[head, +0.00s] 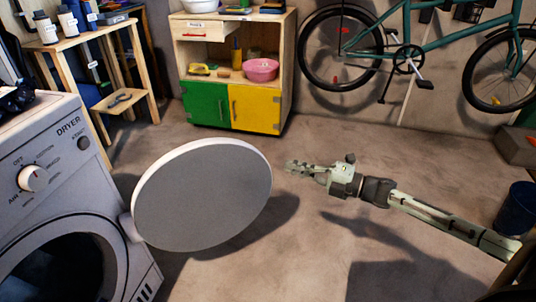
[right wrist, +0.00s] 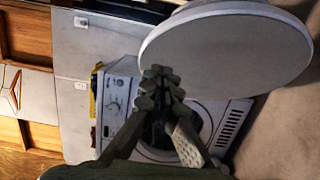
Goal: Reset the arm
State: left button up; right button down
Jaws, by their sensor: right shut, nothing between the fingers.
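My right gripper (head: 292,167) is at the end of my right arm, which comes in from the right in the head view. It points left, with its tip just right of the round grey door (head: 205,195). The gripper is shut and empty. In the right wrist view its fingertips (right wrist: 161,75) meet in front of the dryer, and the door (right wrist: 225,50) shows behind and above them. I cannot tell whether they touch the door. My left gripper is not in view.
The dryer (head: 60,160) stands at the left with its door open and its drum opening dark. A blue bin (head: 517,208) is at the right. The middle floor is clear.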

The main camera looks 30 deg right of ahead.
jog(key=shift+s, duration=0.1)
jog(key=s+a+f+m+g+h+p, duration=0.1)
jog(key=s+f+m+h, duration=0.1)
jog(key=f+m+h, duration=0.5)
jog(key=s+a+f+m+g+h+p, duration=0.15)
jog(key=f+m+h, duration=0.25)
jog(key=m, duration=0.4)
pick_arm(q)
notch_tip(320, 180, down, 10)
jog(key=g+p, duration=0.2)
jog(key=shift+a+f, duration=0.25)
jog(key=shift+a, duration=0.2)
pick_arm(e)
jog(key=s+a+f+m+g, duration=0.2)
jog(key=s+m+g, duration=0.1)
jog(key=s, duration=0.4)
jog(key=s+a+f+m+g, duration=0.2)
jog(key=s+m+g, duration=0.1)
jog(key=s, duration=0.4)
jog(key=s+a+f+m+g+h, duration=0.1)
jog(key=s+a+f+m+g, duration=0.1)
jog(key=s, duration=0.5)
jog(key=shift+s+a+f+m+g, duration=0.2)
jog(key=shift+a+f+m+g, duration=0.05)
jog(key=shift+m+g, duration=0.2)
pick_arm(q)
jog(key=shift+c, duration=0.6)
